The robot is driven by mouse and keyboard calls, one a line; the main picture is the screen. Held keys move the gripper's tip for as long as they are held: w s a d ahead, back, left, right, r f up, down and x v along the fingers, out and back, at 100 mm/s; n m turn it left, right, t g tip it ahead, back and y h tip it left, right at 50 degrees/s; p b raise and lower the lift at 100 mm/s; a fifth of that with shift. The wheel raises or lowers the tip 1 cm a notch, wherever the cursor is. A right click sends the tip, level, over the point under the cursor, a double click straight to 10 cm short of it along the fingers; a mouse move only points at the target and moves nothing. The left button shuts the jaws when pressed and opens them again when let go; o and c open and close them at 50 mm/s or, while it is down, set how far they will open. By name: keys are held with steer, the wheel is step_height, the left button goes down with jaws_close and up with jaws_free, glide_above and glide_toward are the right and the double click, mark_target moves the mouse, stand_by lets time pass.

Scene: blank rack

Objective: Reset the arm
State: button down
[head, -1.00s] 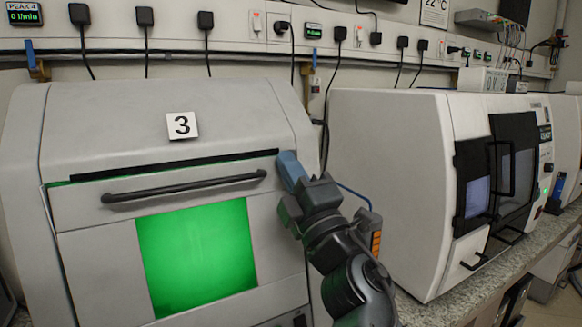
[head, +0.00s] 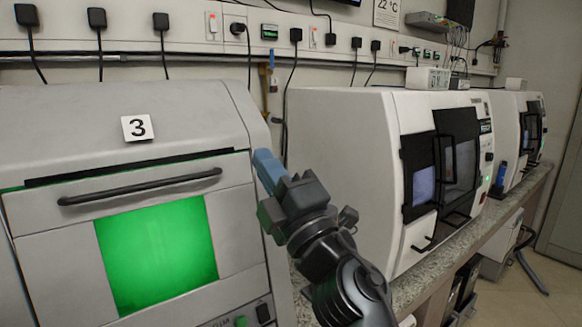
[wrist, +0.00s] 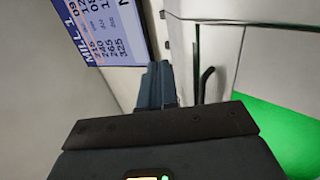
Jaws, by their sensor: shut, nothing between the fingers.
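My gripper (head: 267,170) is at the right side of the machine marked 3 in the head view, near the right end of its dark bar handle (head: 140,187). Its blue fingers are closed together with nothing between them. They also show in the wrist view (wrist: 157,84), pointing up the picture beside a dark handle. My arm rises from the bottom of the head view. I cannot tell whether the fingers touch the machine.
The machine marked 3 (head: 60,130) has a green lit window (head: 157,252). A second white machine (head: 345,170) stands right on the speckled counter (head: 415,285). The wrist view shows a MILL 1 display (wrist: 108,25). Open floor (head: 520,295) lies at the lower right.

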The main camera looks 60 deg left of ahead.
steer(key=d+r, duration=0.1)
steer(key=d, duration=0.5)
steer(key=shift+w+r, duration=0.15)
steer(key=shift+w, duration=0.05)
steer(key=d+f+m+t+h, duration=0.6)
steer(key=d+f+m+t, duration=0.5)
steer(key=d+m, duration=0.35)
steer(key=d+f+m+t+h, duration=0.7)
steer(key=d+f+m+t, duration=0.3)
steer(key=d+m, duration=0.45)
steer(key=s+d+f+m+h, duration=0.2)
steer(key=s+d+f+h, duration=0.15)
steer(key=d, duration=0.45)
steer(key=s+d+f+m+h, duration=0.25)
steer(key=s+d+h, duration=0.2)
steer(key=d, duration=0.35)
steer(key=s+d+m+g+h, duration=0.3)
steer(key=s+d+g, duration=0.1)
steer(key=s+d, duration=0.8)
steer(key=shift+s+f+g, duration=0.3)
steer(key=shift+s+f, duration=0.15)
steer(key=shift+s, duration=0.55)
